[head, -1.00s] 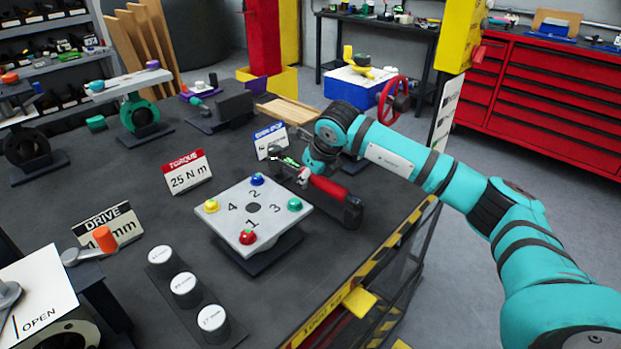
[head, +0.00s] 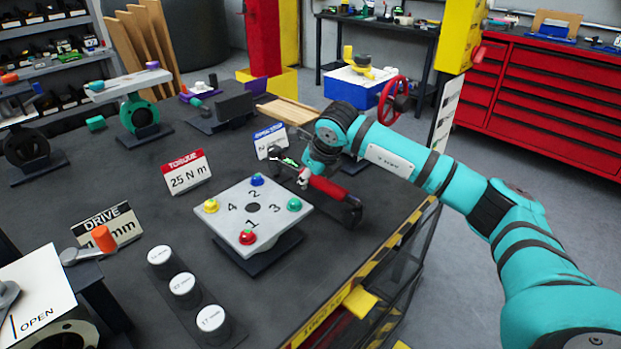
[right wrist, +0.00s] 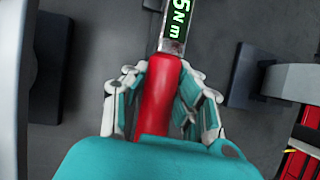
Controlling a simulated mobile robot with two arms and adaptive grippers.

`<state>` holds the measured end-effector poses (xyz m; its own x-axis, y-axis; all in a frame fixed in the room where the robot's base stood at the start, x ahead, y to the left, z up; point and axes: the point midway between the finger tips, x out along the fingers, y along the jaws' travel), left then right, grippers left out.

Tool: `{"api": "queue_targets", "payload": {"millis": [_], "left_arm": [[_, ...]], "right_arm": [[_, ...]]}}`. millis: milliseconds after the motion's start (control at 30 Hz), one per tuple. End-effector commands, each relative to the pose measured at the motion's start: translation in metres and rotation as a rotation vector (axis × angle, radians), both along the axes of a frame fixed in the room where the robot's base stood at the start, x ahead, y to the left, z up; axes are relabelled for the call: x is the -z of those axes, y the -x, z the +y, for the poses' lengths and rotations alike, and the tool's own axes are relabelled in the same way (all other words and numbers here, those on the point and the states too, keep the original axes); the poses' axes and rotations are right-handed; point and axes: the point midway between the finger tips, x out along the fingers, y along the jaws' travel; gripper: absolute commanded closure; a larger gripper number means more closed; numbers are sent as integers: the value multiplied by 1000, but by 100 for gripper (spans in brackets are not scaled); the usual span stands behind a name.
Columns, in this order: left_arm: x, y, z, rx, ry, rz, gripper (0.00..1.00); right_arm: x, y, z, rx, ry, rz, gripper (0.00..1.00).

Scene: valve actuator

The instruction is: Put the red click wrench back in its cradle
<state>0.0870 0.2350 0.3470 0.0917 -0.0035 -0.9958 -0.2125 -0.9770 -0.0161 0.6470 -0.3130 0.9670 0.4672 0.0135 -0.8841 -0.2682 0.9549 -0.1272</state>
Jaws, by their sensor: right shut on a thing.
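The red click wrench (head: 328,188) is in my right gripper (head: 304,178), above the dark bench near its right edge. Its red handle points towards the lower right in the head view, and its display end points to the upper left. In the right wrist view, the fingers of my right gripper (right wrist: 160,98) close around both sides of the red handle (right wrist: 162,90). A green display reading ending in "5 N m" (right wrist: 178,20) shows at the top. I cannot clearly pick out the cradle. My left gripper is not in view.
A grey plate with numbered coloured knobs (head: 231,224) stands left of the wrench. A "25 N m" sign (head: 187,174), a blue-topped sign (head: 270,142) and white-capped sockets (head: 183,284) stand on the bench (head: 120,190). A red handwheel (head: 394,99) is behind my arm.

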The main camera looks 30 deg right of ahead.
Motion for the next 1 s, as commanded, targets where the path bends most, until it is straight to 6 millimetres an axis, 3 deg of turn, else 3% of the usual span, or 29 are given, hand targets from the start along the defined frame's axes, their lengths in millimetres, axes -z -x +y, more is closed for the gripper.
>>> {"api": "queue_targets", "payload": {"millis": [1000], "left_arm": [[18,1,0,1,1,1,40]], "right_arm": [[21,-1,0,-1,-1,-4,100]]}}
